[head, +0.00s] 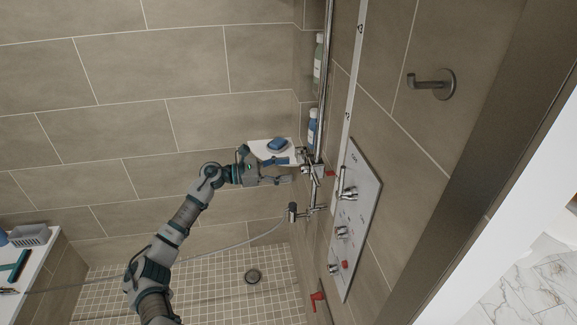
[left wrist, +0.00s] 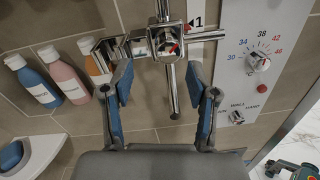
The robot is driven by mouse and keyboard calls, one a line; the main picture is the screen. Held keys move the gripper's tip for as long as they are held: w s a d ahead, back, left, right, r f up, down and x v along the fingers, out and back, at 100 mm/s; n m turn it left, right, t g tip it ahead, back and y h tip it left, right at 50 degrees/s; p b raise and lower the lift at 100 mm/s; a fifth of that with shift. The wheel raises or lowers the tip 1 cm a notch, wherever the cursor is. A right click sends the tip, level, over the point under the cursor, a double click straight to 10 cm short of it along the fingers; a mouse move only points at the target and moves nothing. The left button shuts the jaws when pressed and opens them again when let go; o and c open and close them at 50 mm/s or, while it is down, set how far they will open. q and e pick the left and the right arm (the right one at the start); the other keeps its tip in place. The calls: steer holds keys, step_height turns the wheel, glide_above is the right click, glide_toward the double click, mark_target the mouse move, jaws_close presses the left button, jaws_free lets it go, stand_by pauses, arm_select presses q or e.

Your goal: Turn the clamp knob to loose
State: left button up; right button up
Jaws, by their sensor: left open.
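The chrome rail clamp (head: 317,170) sits on the shower rail (head: 325,90). In the left wrist view the clamp (left wrist: 165,40) has a round face with a red mark, chrome parts to both sides and a thin bar hanging below. Which part is its knob is hard to tell. My left gripper (head: 294,168) comes to the clamp from the left. In the left wrist view its two fingers (left wrist: 160,78) stand apart, one on each side of the hanging bar, just below the clamp. Nothing is held between them.
A white control panel (head: 350,245) with chrome knobs is right of the rail. A white shelf (left wrist: 40,150) with blue soap (left wrist: 11,156) and several bottles (left wrist: 65,78) are left of the fingers. A hand shower holder (head: 292,212) and hose are below. A wall hook (head: 440,84) is upper right.

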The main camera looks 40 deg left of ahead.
mark_target(301, 170)
arm_select(q)
steer(key=d, duration=0.1)
steer(key=w+d, duration=0.1)
steer(key=d, duration=0.1)
steer(key=w+d+r, duration=0.1)
steer(key=shift+d, duration=0.4)
steer(key=shift+a+f, duration=0.2)
steer(key=shift+a, duration=0.4)
steer(key=shift+a+f, duration=0.2)
steer(key=shift+a, duration=0.4)
steer(key=c, duration=0.3)
steer(key=shift+a+f, duration=0.1)
steer(key=shift+a, duration=0.25)
steer(key=c, duration=0.4)
steer(key=shift+s, duration=0.1)
steer(key=c, duration=0.4)
steer(key=shift+s+d+r, duration=0.2)
steer(key=shift+d+r, duration=0.2)
steer(key=shift+d, duration=0.1)
jaws_close()
steer(key=shift+w+d, duration=0.1)
steer(key=shift+w, duration=0.1)
arm_select(e)
steer(key=shift+s+d+f, duration=0.1)
steer(key=shift+s+d, duration=0.2)
steer(key=shift+s, duration=0.25)
steer(key=shift+s+d+f, duration=0.1)
steer(key=shift+s+d, duration=0.15)
steer(key=shift+s, duration=0.25)
